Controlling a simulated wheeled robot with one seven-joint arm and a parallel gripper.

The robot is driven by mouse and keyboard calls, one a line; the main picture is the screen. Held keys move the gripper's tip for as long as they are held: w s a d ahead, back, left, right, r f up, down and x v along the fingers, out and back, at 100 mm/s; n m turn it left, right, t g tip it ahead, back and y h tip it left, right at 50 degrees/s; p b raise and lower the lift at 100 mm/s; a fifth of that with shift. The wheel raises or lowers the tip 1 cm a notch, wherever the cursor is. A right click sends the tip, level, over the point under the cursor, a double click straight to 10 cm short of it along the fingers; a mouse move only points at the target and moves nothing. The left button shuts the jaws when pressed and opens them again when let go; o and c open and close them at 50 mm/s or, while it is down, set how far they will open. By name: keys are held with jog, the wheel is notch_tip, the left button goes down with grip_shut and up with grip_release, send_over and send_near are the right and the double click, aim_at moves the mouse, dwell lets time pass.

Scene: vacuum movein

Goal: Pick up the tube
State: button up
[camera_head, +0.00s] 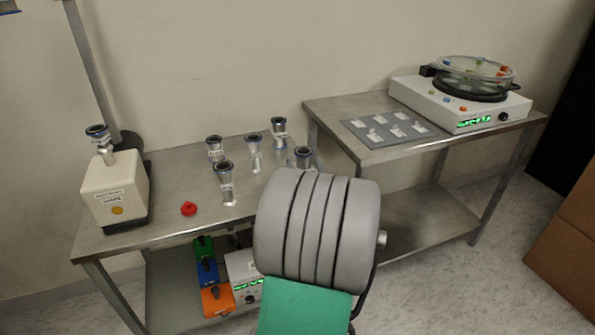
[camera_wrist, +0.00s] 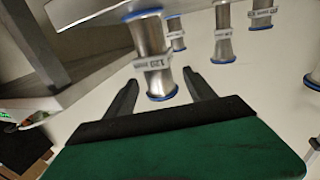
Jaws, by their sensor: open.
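Several metal tubes with flared ends and paper labels stand on the left steel table. In the head view one tube (camera_head: 225,184) is nearest the front, with others behind it, such as a tube (camera_head: 215,149) and a tube (camera_head: 279,133). Another tube (camera_head: 303,157) is partly hidden by my arm. In the wrist view my gripper (camera_wrist: 160,88) is open, with its two dark fingers apart. A blue-rimmed tube (camera_wrist: 155,55) with a label appears in line with the gap between them. I cannot tell whether it touches either finger. My gripper is hidden in the head view.
A white box device (camera_head: 116,190) with a tube on top stands at the table's left end. A red clamp (camera_head: 188,208) lies on the table (camera_head: 165,180). The right table holds a grey mat (camera_head: 378,147) with small parts and a white machine (camera_head: 435,101). Coloured boxes sit below.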

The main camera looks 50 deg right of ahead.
jog(key=x, duration=0.6)
jog(key=shift+d, duration=0.2)
jog(key=shift+c, duration=0.4)
grip_shut()
